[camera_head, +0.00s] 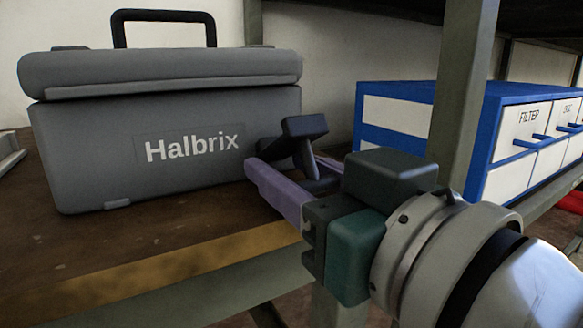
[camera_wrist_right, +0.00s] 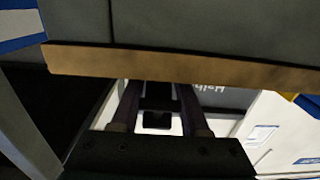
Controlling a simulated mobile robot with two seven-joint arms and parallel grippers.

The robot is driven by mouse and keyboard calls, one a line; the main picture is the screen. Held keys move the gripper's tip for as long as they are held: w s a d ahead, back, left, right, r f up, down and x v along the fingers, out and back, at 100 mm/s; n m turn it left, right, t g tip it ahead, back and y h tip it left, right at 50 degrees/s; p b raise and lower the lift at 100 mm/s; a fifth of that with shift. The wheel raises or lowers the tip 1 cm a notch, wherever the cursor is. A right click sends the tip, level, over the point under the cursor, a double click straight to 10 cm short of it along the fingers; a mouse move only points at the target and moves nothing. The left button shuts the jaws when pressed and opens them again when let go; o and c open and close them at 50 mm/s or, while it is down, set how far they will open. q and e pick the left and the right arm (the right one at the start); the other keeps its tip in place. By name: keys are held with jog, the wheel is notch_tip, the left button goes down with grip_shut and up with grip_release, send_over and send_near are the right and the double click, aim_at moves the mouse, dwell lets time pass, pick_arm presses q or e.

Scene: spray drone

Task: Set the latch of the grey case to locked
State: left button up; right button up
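The grey case (camera_head: 85,150), marked "Halbrix", stands closed on the brown shelf, with a black carry handle (camera_head: 165,14) on its lid. My right gripper (camera_head: 290,150) is in front of the case's right end, beside the lettering. My left gripper is not in view.
A blue and white drawer cabinet (camera_head: 395,112), with a drawer labelled "FILTER", stands to the right. A grey metal post (camera_head: 462,95) rises before it. The brown shelf (camera_head: 150,240) has a yellowish front edge and is clear in front of the case.

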grip_shut()
dwell(0.9)
